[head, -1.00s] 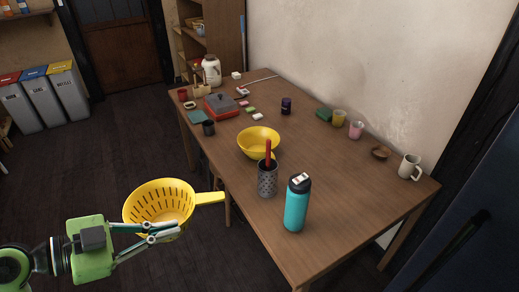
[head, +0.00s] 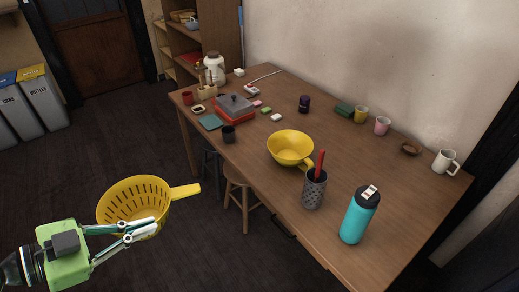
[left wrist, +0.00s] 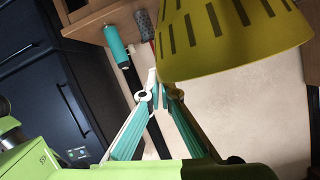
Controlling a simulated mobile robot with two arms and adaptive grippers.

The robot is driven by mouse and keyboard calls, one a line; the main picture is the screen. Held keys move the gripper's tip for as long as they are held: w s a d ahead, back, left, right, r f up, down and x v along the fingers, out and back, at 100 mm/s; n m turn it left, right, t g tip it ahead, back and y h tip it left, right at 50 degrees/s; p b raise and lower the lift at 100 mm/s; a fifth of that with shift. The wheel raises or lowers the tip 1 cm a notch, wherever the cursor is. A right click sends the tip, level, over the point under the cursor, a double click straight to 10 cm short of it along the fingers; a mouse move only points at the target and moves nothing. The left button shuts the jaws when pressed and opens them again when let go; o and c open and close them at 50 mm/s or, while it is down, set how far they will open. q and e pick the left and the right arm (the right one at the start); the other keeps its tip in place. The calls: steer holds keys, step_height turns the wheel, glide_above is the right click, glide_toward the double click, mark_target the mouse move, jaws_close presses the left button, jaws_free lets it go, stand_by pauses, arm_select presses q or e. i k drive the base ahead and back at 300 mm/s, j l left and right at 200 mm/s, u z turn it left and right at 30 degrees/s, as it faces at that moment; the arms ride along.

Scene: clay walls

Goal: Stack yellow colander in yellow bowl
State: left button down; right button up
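The yellow colander (head: 120,203), with slots in its wall and a handle pointing right, is held in the air left of the table. My left gripper (head: 150,226) is shut on its near side. In the left wrist view the colander (left wrist: 235,45) fills the upper right, by the fingertips of my left gripper (left wrist: 163,85). The yellow bowl (head: 291,143) stands upright on the wooden table, apart from the colander. It looks empty, and a short spout or handle points toward the grey utensil cup. My right gripper is not in view.
On the table (head: 345,150), a grey utensil cup (head: 314,190) with a red handle stands close to the bowl, with a teal bottle (head: 358,215) to its right. A black cup (head: 228,134) is left of the bowl. Stools (head: 243,200) stand at the table's left edge.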

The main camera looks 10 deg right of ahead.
mark_target(296, 156)
steer(key=i+j+z, duration=0.1)
steer(key=j+z, duration=0.65)
steer(key=i+j+z, duration=0.1)
steer(key=j+z, duration=0.25)
steer(key=z, duration=0.75)
steer(key=i, duration=0.45)
